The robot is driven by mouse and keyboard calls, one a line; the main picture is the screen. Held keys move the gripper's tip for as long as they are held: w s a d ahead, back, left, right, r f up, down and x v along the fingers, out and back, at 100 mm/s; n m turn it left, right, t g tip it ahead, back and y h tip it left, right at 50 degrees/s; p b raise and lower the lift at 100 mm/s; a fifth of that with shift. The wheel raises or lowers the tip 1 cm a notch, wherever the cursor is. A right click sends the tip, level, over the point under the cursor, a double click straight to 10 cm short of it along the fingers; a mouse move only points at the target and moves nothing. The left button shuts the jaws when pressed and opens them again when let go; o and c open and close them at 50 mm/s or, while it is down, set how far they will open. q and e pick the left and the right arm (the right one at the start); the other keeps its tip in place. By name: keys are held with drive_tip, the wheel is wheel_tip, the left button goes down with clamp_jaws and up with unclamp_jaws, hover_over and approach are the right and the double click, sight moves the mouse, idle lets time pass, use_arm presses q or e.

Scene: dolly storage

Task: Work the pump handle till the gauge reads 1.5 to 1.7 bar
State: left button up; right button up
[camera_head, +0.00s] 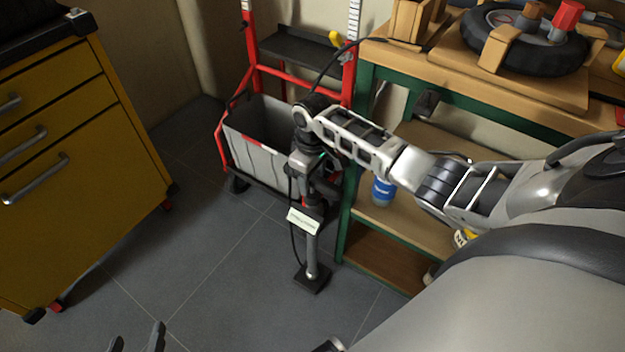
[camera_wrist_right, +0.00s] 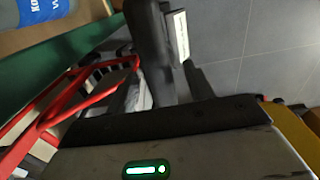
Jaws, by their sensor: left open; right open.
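The floor pump (camera_head: 312,250) stands upright on the tiled floor, with a silver barrel, a dark foot and a white label (camera_head: 301,219). The label also shows in the right wrist view (camera_wrist_right: 181,36). My right gripper (camera_head: 314,188) points down at the pump's dark top, its jaws open. The arm and hand hide much of the handle, so I cannot tell whether the fingers touch it. My left gripper (camera_head: 137,342) is open and empty at the bottom edge, far from the pump. No gauge reading is legible.
A red-framed dolly with a grey bin (camera_head: 255,145) stands behind the pump. A green-legged workbench (camera_head: 348,225) is close on the right, carrying a tyre (camera_head: 525,45) on top and a blue-labelled bottle (camera_head: 383,190) below. A yellow drawer cabinet (camera_head: 80,190) stands left. Floor between is clear.

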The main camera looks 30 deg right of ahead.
drive_tip(key=shift+f, duration=0.4)
drive_tip(key=shift+c, duration=0.3)
clamp_jaws()
